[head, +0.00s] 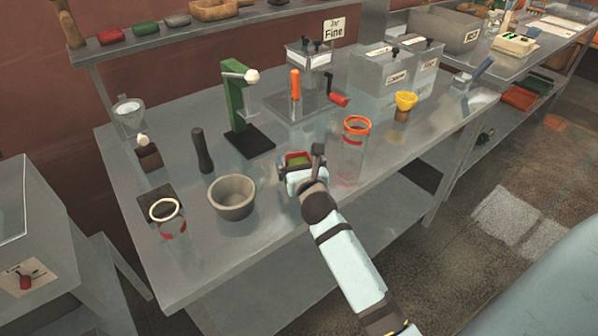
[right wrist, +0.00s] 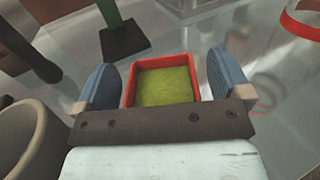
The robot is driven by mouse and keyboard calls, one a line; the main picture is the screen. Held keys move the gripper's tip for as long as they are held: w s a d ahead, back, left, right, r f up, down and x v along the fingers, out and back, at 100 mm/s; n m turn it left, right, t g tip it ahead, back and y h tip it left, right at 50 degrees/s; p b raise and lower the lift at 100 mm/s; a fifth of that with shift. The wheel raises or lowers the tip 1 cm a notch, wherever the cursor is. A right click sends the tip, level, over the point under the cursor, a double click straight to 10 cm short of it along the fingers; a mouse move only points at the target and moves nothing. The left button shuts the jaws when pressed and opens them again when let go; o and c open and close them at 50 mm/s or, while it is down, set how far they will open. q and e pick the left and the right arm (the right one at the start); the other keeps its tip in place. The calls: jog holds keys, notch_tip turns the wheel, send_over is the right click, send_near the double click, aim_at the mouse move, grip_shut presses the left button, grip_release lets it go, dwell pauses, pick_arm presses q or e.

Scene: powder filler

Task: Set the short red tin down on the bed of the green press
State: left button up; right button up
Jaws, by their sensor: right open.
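The short red tin (head: 297,159) stands on the steel table in front of the green press and holds a green powder. My right gripper (head: 304,172) reaches over the table at the tin. In the right wrist view the tin (right wrist: 162,82) lies between the two open blue fingers of my right gripper (right wrist: 162,88), with a gap on each side. The green press (head: 234,106) stands behind and to the left, with its dark bed (head: 250,142) bare. The bed also shows at the top of the right wrist view (right wrist: 124,40). My left gripper is out of view.
A stone mortar (head: 232,199) and a dark pestle (head: 202,152) stand left of my right gripper. A clear jar with an orange rim (head: 356,126) stands close on its right. A white-rimmed jar (head: 165,211) is at the front left. Table between tin and press looks clear.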

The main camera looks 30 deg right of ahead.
jog(key=shift+c, duration=0.6)
jog(key=c, duration=1.1)
jog(key=shift+o, duration=0.2)
jog(key=shift+r, duration=0.1)
